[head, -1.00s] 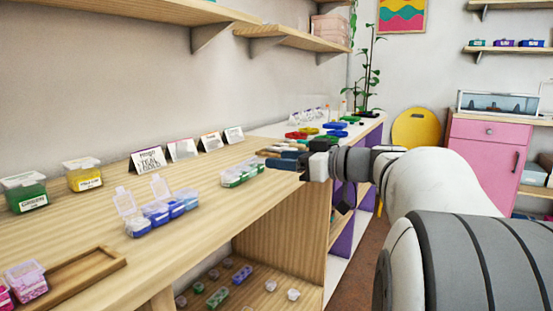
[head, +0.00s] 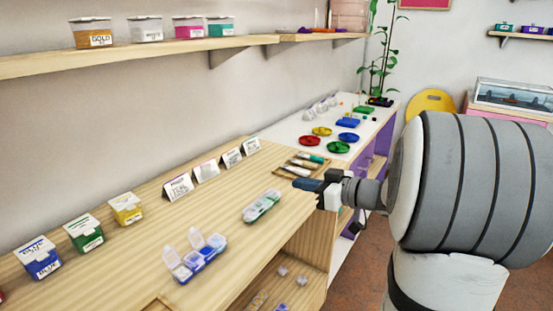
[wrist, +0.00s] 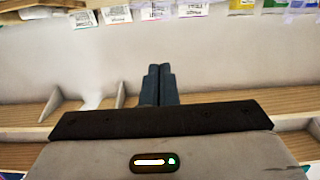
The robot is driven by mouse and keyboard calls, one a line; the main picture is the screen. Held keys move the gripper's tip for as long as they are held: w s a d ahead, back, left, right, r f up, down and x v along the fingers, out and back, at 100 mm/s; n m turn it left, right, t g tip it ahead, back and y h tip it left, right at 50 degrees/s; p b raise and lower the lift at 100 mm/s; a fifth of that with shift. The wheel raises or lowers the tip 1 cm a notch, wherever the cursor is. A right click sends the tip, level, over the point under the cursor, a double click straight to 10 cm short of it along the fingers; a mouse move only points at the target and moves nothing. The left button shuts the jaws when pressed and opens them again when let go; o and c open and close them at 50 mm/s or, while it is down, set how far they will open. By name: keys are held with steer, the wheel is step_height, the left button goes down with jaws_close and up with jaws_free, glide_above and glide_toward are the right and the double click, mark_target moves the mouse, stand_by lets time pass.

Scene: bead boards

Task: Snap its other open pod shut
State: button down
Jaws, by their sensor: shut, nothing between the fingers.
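A blue pod strip (head: 205,258) lies on the wooden counter, with two clear lids standing up: one at its near left end (head: 171,257) and one further along (head: 196,238). Its remaining lids look shut. A second strip with green and pale pods (head: 262,206) lies further back and appears fully shut. My gripper (head: 303,184) is shut and empty, held out over the counter's front side, to the right of both strips and apart from them. In the wrist view its dark fingertips (wrist: 158,72) are together, and neither strip is recognisable there.
Bead boxes (head: 84,233) and folded cards (head: 206,172) line the back of the wooden counter (head: 150,205). A tray of tools (head: 300,163) and coloured dishes (head: 310,141) lie beyond my gripper. A shelf (head: 120,60) overhangs the back. Counter around the strips is clear.

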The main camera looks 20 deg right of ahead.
step_height(320, 180, up, 2)
steer(key=p, duration=0.6)
glide_above(266, 195)
steer(key=v, duration=0.2)
steer(key=shift+w+f, duration=0.2)
steer(key=shift+f, duration=0.9)
steer(key=f, duration=0.2)
steer(key=shift+s+d+f, duration=0.3)
steer(key=shift+d+f, duration=0.05)
steer(key=shift+f, duration=0.05)
steer(key=shift+s+d+f, duration=0.15)
steer(key=shift+s+f, duration=0.05)
steer(key=shift+f, duration=0.3)
steer(key=shift+f, duration=0.1)
steer(key=b, duration=0.4)
steer(key=shift+w+d+f, duration=0.15)
steer(key=shift+d+f, duration=0.1)
steer(key=shift+f, duration=0.1)
steer(key=shift+b, duration=0.65)
